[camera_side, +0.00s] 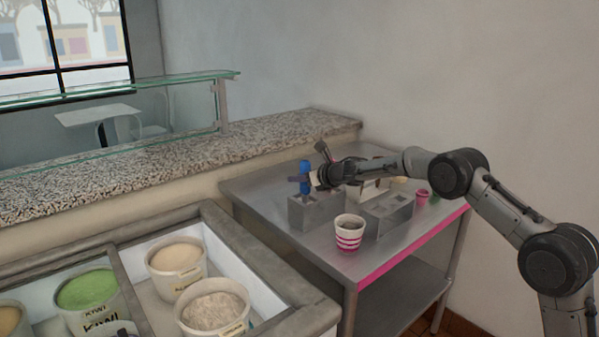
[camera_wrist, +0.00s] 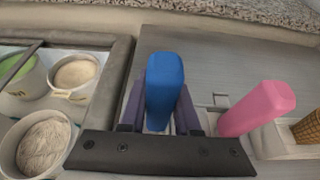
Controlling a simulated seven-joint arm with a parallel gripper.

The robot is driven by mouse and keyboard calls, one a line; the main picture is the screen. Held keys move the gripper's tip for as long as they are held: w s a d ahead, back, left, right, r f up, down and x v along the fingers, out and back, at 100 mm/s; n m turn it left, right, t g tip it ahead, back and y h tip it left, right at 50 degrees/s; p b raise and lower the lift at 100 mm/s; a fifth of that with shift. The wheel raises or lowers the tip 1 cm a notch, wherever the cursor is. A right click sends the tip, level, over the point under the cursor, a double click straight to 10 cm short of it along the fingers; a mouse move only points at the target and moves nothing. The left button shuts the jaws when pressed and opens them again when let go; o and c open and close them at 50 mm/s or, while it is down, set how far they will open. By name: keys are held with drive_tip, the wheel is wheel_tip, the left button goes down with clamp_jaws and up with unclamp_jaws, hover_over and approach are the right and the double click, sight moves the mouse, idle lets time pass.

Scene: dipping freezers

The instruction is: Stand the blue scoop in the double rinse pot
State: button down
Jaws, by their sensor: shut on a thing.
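The blue scoop (camera_side: 305,168) is upright in my gripper (camera_side: 307,180), above a grey metal pot (camera_side: 316,214) at the left of the steel table. Its blue handle (camera_wrist: 165,82) rises between the two fingers in the wrist view. Its lower end is hidden, so I cannot tell whether it is inside the pot or just above it. A second grey metal pot (camera_side: 389,217) with openings in its top stands to the right. I cannot tell for certain which is the double rinse pot. My gripper is shut on the blue handle.
A pink handle (camera_wrist: 260,107) stands close to the right of my gripper, with a brown cone (camera_wrist: 308,128) beyond it. A pink-striped cup (camera_side: 349,233) stands at the table's front. A freezer with tubs (camera_side: 176,267) is at the left. A stone counter (camera_side: 180,165) runs behind.

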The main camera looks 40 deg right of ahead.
drive_tip(key=shift+f, duration=0.75)
drive_tip(key=c, duration=0.5)
unclamp_jaws()
drive_tip(key=shift+c, duration=0.2)
drive_tip(key=shift+f, duration=0.1)
drive_tip(key=shift+s, duration=0.1)
drive_tip(key=v, duration=1.3)
drive_tip(key=shift+s+r, duration=0.2)
drive_tip(key=shift+s, duration=0.05)
